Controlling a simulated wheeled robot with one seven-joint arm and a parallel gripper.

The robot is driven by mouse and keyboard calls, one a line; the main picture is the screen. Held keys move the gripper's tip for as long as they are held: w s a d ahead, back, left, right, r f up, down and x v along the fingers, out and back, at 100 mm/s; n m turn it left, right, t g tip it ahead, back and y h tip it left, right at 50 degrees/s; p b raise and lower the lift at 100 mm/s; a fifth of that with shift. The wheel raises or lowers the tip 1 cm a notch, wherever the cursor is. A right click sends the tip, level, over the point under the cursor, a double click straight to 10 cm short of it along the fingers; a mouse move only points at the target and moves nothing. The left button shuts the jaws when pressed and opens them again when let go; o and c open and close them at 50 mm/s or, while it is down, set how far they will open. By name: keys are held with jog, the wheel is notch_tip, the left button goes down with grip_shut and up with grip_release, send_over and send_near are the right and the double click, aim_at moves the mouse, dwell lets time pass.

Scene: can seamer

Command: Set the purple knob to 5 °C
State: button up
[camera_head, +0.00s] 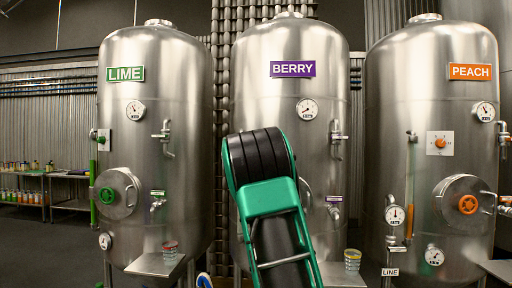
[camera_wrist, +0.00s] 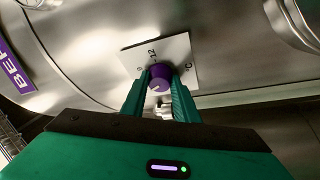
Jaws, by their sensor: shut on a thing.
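The purple knob (camera_wrist: 160,76) sits on a pale square plate (camera_wrist: 180,47) on the steel tank in the wrist view. The plate carries a "12" and a "C"; other markings are partly hidden. My gripper (camera_wrist: 160,88) is shut on the knob, with one green finger on each side. The knob has a light mark on its face, but I cannot tell which value it points to. In the head view my green and black arm stands in front of the berry tank (camera_head: 300,110) and hides the knob, its plate and my gripper.
The lime tank (camera_head: 165,100) stands left and the peach tank (camera_head: 430,100) right, with gauges, valves and hatches. An orange knob (camera_head: 440,143) is on the peach tank. Cans stand on small shelves below. A round steel fitting (camera_wrist: 298,22) is at the wrist view's upper right.

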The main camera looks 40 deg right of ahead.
jog(key=shift+w+f+n, duration=0.1)
jog(key=shift+n, duration=0.6)
jog(key=o, duration=1.1)
jog(key=shift+c, duration=0.2)
jog(key=v, duration=1)
jog(key=shift+s+a, duration=0.25)
jog(key=shift+a, duration=0.05)
